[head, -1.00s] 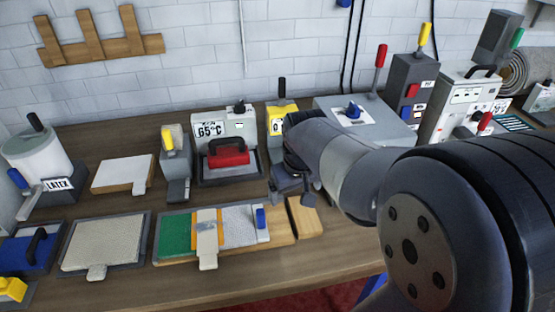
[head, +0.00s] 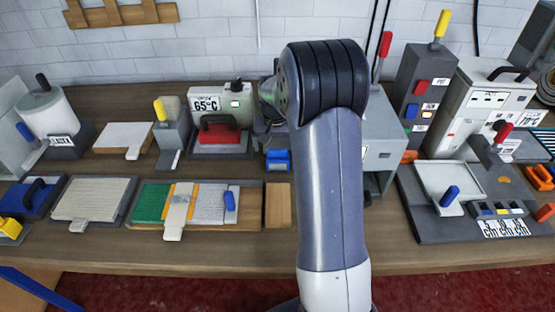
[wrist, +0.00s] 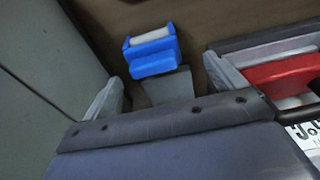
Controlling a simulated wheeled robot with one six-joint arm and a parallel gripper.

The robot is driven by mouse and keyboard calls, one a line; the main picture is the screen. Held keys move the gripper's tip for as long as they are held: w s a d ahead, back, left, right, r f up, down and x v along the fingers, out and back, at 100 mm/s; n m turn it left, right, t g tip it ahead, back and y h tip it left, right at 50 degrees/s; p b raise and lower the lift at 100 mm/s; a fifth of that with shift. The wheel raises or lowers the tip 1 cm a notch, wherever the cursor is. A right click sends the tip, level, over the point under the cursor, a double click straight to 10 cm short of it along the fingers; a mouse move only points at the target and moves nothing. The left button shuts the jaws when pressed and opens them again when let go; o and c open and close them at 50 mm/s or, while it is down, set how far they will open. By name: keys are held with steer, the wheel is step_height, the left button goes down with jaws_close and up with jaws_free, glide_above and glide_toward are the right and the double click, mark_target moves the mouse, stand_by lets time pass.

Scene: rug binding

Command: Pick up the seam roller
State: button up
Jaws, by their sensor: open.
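A blue holder with a white cylinder, which looks like the seam roller (wrist: 152,50), lies on the brown bench top in the wrist view. In the head view the blue seam roller (head: 278,160) sits just left of my arm, behind a small wooden block. My gripper (wrist: 168,88) is open and empty, with its two fingers spread on either side of the view. The roller is beyond the fingertips, roughly between them and not touching. In the head view my gripper is mostly hidden behind my arm.
A grey box (head: 383,140) stands close on the right. The wooden block (head: 278,206) lies in front.

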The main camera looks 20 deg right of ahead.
mark_target(278, 150)
steer(key=f, duration=0.2)
steer(key=d+f+p, duration=0.1)
steer(key=f, duration=0.1)
steer(key=shift+f+p, duration=0.3)
steer(key=shift+w+f, duration=0.15)
steer(key=shift+f, duration=0.45)
steer(key=shift+c, duration=0.3)
steer(key=shift+r, duration=0.1)
steer(key=c, duration=1.2)
